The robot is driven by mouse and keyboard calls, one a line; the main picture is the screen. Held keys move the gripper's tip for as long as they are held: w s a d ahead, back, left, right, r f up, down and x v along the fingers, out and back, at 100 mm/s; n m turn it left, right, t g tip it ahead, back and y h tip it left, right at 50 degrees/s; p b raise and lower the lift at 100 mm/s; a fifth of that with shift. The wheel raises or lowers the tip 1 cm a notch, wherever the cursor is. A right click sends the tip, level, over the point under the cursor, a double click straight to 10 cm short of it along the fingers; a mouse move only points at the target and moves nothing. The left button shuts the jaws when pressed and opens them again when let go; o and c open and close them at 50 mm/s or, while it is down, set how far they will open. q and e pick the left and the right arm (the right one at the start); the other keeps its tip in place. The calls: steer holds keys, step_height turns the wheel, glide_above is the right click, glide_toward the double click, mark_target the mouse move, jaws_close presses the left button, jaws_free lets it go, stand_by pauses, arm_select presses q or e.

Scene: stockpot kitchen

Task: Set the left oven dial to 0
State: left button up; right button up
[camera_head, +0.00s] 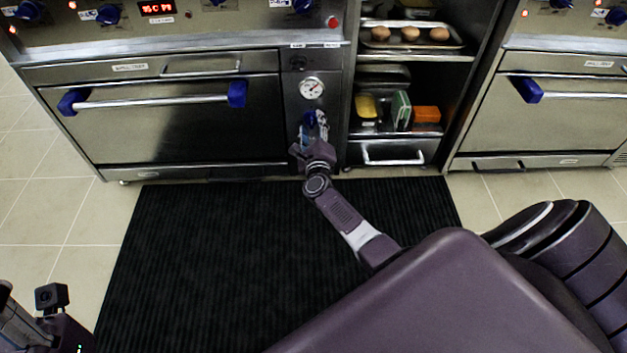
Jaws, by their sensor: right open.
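The left oven (200,125) stands at the upper left, with a steel door and a long handle with blue ends. On the narrow panel to the right of its door, a blue dial (310,117) sits below a round white gauge (312,88). My right gripper (316,124) is open at this dial, its fingers partly covering it. I cannot tell whether the fingers touch the dial, and its setting cannot be read. Part of my left arm (60,325) shows at the lower left corner; its gripper fingers are out of view.
A black ribbed mat (200,260) covers the floor before the oven. Right of the dial panel is an open shelf unit with a tray (412,42) of buns and several boxes. A second oven (560,115) stands at the right. Tiled floor is clear at the left.

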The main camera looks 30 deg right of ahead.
steer(key=m+b, duration=0.3)
steer(key=m, duration=0.2)
steer(key=m+b, duration=0.4)
steer(key=m, duration=0.1)
steer(key=shift+s+f+t, duration=0.15)
steer(key=shift+t, duration=0.25)
steer(key=s+a+f+n+g+y+p, duration=0.1)
steer(key=s+a+f+n+y+p, duration=0.1)
steer(key=s+a+n+p, duration=0.3)
steer(key=s+a+f+n+g+y+p, duration=0.2)
steer(key=s+a+n+p, duration=0.4)
steer(key=s+n+p, duration=0.5)
steer(key=s+a+f+n+g+y+p, duration=0.1)
steer(key=s+a+n+y+p, duration=0.3)
steer(key=s+n+p, duration=0.5)
steer(key=a+n+g+p, duration=0.1)
steer(key=n+p, duration=0.2)
steer(key=p, duration=0.3)
steer(key=shift+a+f+y, duration=0.2)
steer(key=shift+f+y, duration=0.1)
steer(key=shift+f, duration=0.1)
steer(key=shift+w, duration=0.1)
